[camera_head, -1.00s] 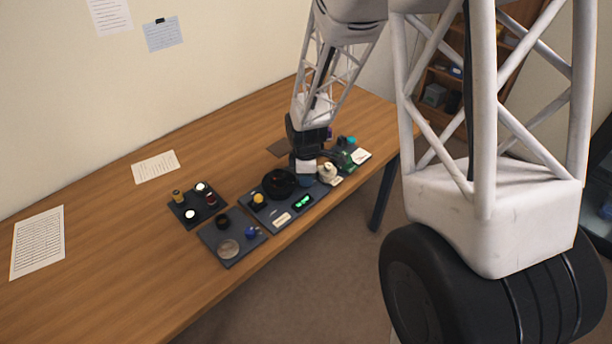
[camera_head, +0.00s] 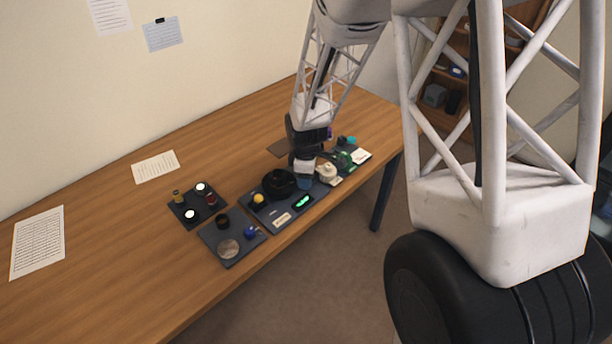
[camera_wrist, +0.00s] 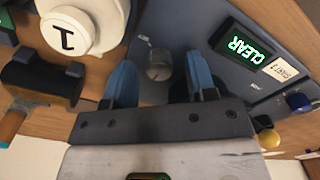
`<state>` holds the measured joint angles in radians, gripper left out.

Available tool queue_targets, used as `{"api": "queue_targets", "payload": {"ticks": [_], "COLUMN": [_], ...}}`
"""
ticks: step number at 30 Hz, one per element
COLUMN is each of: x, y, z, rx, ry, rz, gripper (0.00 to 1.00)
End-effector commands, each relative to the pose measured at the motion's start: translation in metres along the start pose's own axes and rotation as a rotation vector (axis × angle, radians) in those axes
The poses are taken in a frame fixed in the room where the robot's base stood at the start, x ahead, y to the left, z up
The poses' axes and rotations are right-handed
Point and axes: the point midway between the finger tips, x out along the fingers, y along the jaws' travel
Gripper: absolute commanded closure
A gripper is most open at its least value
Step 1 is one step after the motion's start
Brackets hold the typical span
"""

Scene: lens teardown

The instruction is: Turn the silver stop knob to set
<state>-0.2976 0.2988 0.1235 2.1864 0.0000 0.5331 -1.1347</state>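The silver stop knob (camera_wrist: 158,65) shows in the wrist view as a small round grey knob on a dark panel (camera_wrist: 222,72). My gripper (camera_wrist: 157,59) has its two blue fingers apart, one on each side of the knob. Gaps show between the fingers and the knob, and nothing is gripped. A display (camera_wrist: 243,46) on the panel reads CLEAR in green. Small white marks near the knob are too small to read. In the head view my gripper (camera_head: 304,182) is low over the panel (camera_head: 282,220) and hides the knob.
A black ring (camera_head: 279,183) and a yellow knob (camera_head: 258,198) share the panel. Other trays lie left. The table's left part is mostly clear.

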Motion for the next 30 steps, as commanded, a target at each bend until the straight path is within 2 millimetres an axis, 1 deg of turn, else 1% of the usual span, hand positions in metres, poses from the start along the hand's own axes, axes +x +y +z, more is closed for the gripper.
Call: {"api": "queue_targets", "payload": {"ticks": [8,14,20,30], "x": [0.0,-0.005,-0.019,-0.057], "y": [0.0,0.0,0.001,0.0], "z": [0.0,0.0,0.0,0.0], "rx": [0.0,0.0,0.0,0.0], "ry": [0.0,0.0,0.001,0.001], "rz": [0.0,0.0,0.002,0.002], "gripper": [0.47,0.47,0.47,0.47]}}
